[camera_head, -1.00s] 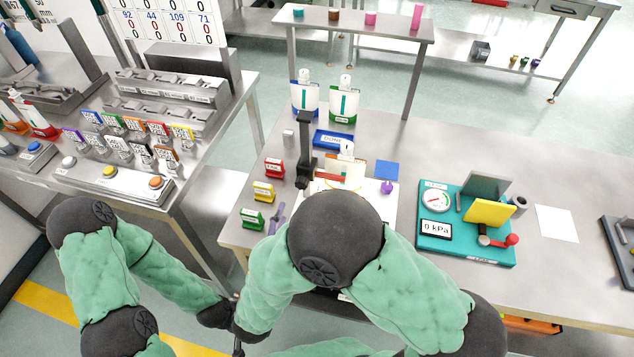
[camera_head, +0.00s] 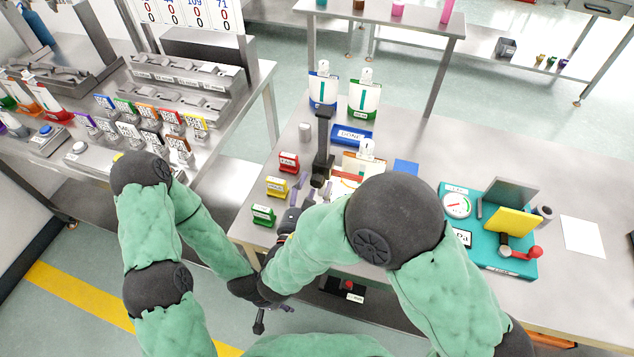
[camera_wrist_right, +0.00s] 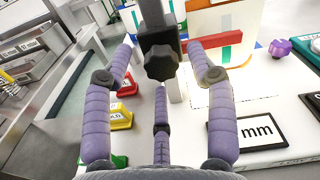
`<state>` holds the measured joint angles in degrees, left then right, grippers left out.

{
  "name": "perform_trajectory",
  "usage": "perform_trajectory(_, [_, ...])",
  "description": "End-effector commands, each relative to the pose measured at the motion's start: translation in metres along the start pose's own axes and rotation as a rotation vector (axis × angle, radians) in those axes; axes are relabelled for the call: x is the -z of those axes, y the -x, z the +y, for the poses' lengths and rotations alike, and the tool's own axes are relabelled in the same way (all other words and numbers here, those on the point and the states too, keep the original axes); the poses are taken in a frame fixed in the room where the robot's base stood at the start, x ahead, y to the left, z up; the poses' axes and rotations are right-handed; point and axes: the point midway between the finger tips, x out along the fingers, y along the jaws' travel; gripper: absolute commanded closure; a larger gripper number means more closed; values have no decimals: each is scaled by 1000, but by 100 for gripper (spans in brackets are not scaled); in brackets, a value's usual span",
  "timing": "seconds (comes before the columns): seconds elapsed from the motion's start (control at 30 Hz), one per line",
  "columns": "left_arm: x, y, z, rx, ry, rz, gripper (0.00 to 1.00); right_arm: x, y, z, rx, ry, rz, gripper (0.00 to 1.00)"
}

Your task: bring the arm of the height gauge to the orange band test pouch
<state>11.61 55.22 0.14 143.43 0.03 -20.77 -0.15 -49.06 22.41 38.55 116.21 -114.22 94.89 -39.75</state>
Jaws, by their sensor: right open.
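The height gauge has a dark upright column (camera_head: 323,140) on the table. In the right wrist view it shows a black knob (camera_wrist_right: 162,62) and a red arm (camera_wrist_right: 215,40) reaching right. The pouch with orange on it (camera_head: 368,160) stands right of the column; in the wrist view it (camera_wrist_right: 230,18) is behind the red arm, its orange above the arm. My right gripper (camera_wrist_right: 162,75) is open, its purple fingers on either side of the knob, apart from it. My left gripper (camera_head: 262,315) is low at the table's front, mostly hidden, its jaws unclear.
Blue and green pouches (camera_head: 323,90) stand behind. Red, yellow and green blocks (camera_head: 277,187) line the left. A display marked mm (camera_wrist_right: 255,130) lies below the red arm. A teal gauge board (camera_head: 470,255) is at the right, with free table beyond it.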

Motion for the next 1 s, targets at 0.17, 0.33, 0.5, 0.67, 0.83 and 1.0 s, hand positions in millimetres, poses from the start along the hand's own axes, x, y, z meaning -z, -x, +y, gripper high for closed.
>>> perform_trajectory(0.17, [0,-6,-2,0,0,0,60,1,-20,0,2,-2,1,43])
perform_trajectory(0.33, [0,-6,-2,0,0,0,60,0,-27,0,0,-1,0,43])
perform_trajectory(0.5, [0,-6,-2,0,0,0,60,-1,-27,0,0,0,0,43])
perform_trajectory(0.67, [0,-6,-2,0,0,0,60,0,-27,0,0,0,0,65])
perform_trajectory(0.83, [0,-6,-2,0,0,0,60,0,-27,0,0,-1,-1,93])
perform_trajectory(1.0, [0,-3,-1,0,0,0,60,-3,-27,0,-1,0,-1,93])
